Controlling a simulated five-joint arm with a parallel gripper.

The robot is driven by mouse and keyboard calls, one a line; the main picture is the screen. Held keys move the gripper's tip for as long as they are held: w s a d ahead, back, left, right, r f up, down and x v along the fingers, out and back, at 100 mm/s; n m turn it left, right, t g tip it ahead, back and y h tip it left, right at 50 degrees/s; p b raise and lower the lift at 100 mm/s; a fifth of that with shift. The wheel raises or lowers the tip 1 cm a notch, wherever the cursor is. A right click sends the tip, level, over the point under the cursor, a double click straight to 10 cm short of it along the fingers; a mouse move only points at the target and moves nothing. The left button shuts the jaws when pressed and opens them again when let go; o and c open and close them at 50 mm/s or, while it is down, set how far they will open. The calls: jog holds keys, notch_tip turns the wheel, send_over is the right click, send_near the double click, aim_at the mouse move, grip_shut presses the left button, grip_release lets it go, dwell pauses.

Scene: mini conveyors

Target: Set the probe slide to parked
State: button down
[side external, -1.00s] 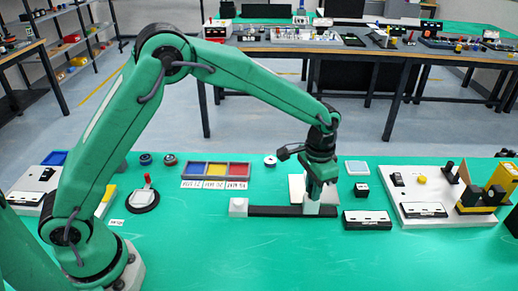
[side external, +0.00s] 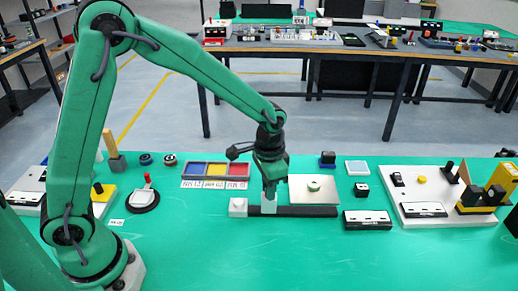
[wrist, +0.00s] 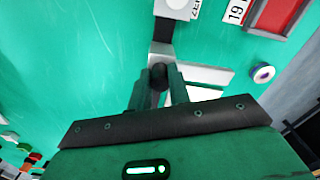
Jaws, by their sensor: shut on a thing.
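The probe slide is a dark rail (side external: 312,211) lying on the green table, with a pale block (side external: 238,207) at its left end. A light grey carriage (side external: 268,207) sits on the rail, a short way right of that block. My gripper (side external: 269,190) is over the carriage, pointing down. In the wrist view my gripper (wrist: 160,88) is shut on a dark knob (wrist: 158,73) of the carriage. The end block (wrist: 178,8) shows at the top there, with bare rail between it and the carriage. The fingers partly hide the carriage.
A black-and-white box (side external: 367,220) stands to the right. The table in front is clear.

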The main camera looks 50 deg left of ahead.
jog(key=shift+s+a, duration=0.15)
jog(key=shift+a, duration=0.1)
jog(key=c, duration=1.3)
grip_release()
jog(key=shift+d+r, duration=0.1)
jog(key=shift+r, duration=0.05)
notch_tip(320, 180, up, 7)
jog(key=shift+f, duration=0.1)
jog(key=shift+r, duration=0.4)
jog(key=shift+s+a+r, duration=0.15)
jog(key=shift+a+r, duration=0.05)
jog(key=shift+r, duration=0.1)
jog(key=s+a+r+n+t, duration=0.1)
jog(key=s+a+r+t, duration=0.1)
jog(key=s, duration=0.4)
jog(key=s+a+r+n+t, duration=0.1)
jog(key=s+a+r+n, duration=0.1)
jog(key=s+a+r, duration=0.2)
jog(key=s+a+r+n+t, duration=0.1)
jog(key=s+a+r+t, duration=0.1)
jog(key=s, duration=0.5)
jog(key=shift+s+a+r+n+t, duration=0.3)
jog(key=shift+s+a+r, duration=0.1)
jog(key=shift+a+r, duration=0.25)
